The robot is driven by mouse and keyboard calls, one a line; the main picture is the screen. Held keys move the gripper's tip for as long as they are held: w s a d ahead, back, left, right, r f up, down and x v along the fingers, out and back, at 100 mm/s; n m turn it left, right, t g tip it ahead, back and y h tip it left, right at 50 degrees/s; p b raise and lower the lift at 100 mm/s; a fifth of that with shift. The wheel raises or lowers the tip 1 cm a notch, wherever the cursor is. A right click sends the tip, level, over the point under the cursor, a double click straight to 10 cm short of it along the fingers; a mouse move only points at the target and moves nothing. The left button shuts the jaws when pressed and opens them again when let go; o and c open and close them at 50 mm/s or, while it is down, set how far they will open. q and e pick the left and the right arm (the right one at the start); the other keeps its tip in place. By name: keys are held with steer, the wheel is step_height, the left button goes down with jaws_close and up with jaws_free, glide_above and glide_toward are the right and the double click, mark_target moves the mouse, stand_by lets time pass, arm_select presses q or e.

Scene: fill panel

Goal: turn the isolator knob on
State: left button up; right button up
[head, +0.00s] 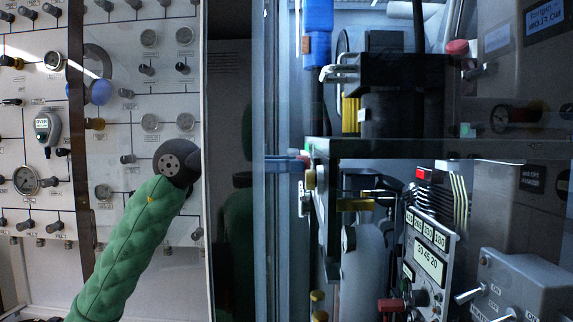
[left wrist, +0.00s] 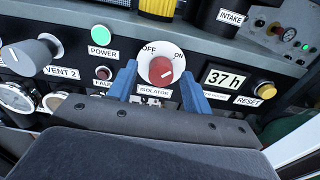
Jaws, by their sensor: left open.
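The isolator knob (left wrist: 162,70) is red on a round white plate, with OFF printed at its upper left and ON at its right. I cannot tell for sure which mark it points to. My left gripper (left wrist: 158,70) is open, with one blue finger on each side of the knob; I cannot tell whether they touch it. In the head view the left gripper (head: 300,163) shows edge-on at the dark panel, past the door frame. The knob's face cannot be made out there. My right gripper is not in view.
Near the knob are a green POWER lamp (left wrist: 100,35), a grey VENT 2 knob (left wrist: 32,57), a 37 h display (left wrist: 231,79) and a yellow RESET button (left wrist: 264,89). In the head view a clear door edge (head: 268,230) stands beside the gripper. A grey gauge wall (head: 150,80) is at left.

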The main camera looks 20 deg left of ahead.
arm_select(q)
steer(key=b+v, duration=0.1)
steer(key=v, duration=0.7)
steer(key=shift+w, duration=0.15)
